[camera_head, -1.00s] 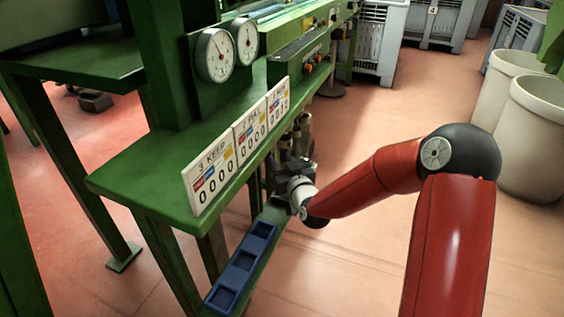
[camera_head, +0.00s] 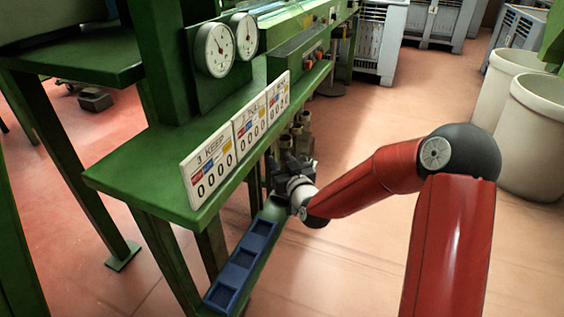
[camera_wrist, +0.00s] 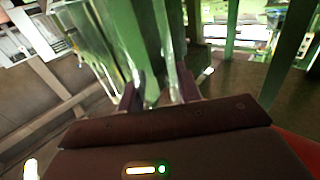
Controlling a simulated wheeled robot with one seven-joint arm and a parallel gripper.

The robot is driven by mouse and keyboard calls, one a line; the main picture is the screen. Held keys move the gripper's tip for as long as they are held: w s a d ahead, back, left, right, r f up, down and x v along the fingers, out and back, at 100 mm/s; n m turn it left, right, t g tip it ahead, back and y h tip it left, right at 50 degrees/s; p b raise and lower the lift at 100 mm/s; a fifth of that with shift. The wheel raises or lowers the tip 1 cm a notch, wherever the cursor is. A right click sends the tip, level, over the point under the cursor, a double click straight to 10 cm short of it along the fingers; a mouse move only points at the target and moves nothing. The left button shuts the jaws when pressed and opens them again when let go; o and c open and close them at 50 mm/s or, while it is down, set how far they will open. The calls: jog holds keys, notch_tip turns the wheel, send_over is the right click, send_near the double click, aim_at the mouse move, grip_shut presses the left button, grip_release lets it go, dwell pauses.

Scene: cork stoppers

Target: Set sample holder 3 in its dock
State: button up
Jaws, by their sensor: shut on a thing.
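My gripper (camera_head: 285,168) is beside the green bench's front edge, below the number cards. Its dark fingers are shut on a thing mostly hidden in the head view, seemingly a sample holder. In the wrist view the two fingers (camera_wrist: 159,92) stand apart, with a greenish, glassy-looking shape between them; I cannot make out its outline or number. Several brown-topped cylinders, apparently sample holders (camera_head: 306,121), stand in a row just beyond the gripper. A card reading "3 KEEP" (camera_head: 208,172) stands on the bench's near end. I cannot tell which spot is the dock.
A blue tray (camera_head: 232,272) with square pockets, which look empty, lies on a low green ledge left of and below my gripper. The green bench (camera_head: 140,165) and its legs border the left. Open floor (camera_head: 350,265) lies right. Pale bins (camera_head: 545,140) stand far right.

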jog(key=shift+f+b, duration=0.3)
jog(key=o, duration=1.1)
jog(key=shift+c, duration=0.2)
jog(key=v, duration=0.7)
jog(key=shift+s+d, duration=0.2)
jog(key=shift+s, duration=0.15)
